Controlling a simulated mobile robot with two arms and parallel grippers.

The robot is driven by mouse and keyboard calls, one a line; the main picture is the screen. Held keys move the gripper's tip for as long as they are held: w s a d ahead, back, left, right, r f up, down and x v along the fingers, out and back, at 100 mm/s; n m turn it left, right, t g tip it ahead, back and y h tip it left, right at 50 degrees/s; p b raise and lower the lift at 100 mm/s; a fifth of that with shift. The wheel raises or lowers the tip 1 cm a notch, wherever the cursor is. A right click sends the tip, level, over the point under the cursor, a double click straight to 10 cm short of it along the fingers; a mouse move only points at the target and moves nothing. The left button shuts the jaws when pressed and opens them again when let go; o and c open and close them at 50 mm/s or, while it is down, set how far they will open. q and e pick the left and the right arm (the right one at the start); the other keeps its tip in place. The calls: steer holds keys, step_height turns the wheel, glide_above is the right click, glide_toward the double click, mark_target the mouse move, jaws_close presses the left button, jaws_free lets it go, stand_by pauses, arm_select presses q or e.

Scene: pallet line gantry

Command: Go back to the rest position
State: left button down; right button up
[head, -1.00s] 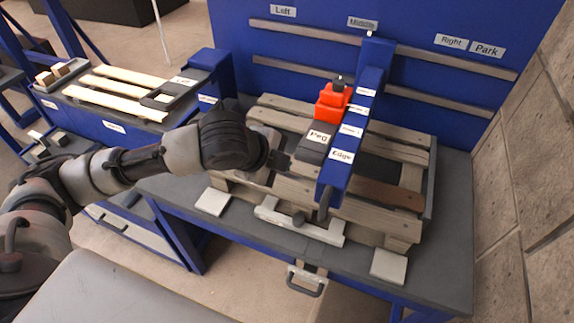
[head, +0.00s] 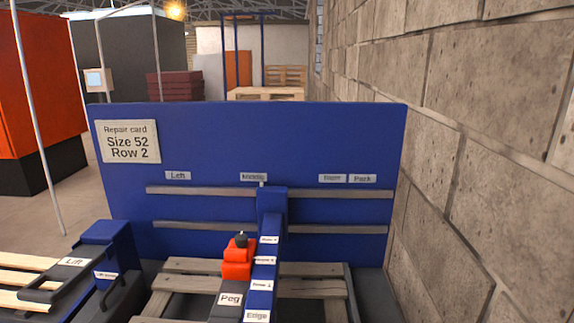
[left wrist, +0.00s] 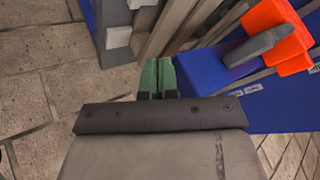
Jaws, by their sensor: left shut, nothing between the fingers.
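My left gripper (left wrist: 158,78) shows in the left wrist view with its green fingers together and nothing between them. The blue gantry beam (left wrist: 203,68) is to its right, with the orange-red block (left wrist: 262,22) beyond. In the head view the beam (head: 270,212) stands under the Middle label. The orange-red block (head: 238,262), with a black knob on top, sits at the beam's left side, above a dark part labelled Peg (head: 229,299). My left gripper cannot be made out in the head view. My right gripper is in neither current view.
A wooden pallet (head: 310,269) lies under the beam. A blue back panel (head: 340,135) carries two rails and a repair card (head: 127,142) reading Size 52, Row 2. The Lift station (head: 70,262) is at left. A stone wall (head: 480,150) closes the right side.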

arm_select(q)
steer(key=s+a+f+n+g+y, duration=0.2)
steer(key=s+a+f+n, duration=0.25)
steer(key=s+n, duration=0.2)
steer(key=s+a+f+n+g+y, duration=0.1)
steer(key=s+a+f+n+y, duration=0.1)
steer(key=s+a+f+n, duration=0.45)
step_height(320, 180, down, 23)
steer(key=s+d+m+g, duration=0.1)
steer(key=s+d+m, duration=0.1)
steer(key=d, duration=0.1)
steer(key=s+a+f+g, duration=0.1)
steer(key=s+a+f, duration=0.2)
steer(key=s+f, duration=1.3)
step_height(320, 180, down, 2)
steer(key=shift+s+g, duration=0.35)
steer(key=shift+g, duration=0.05)
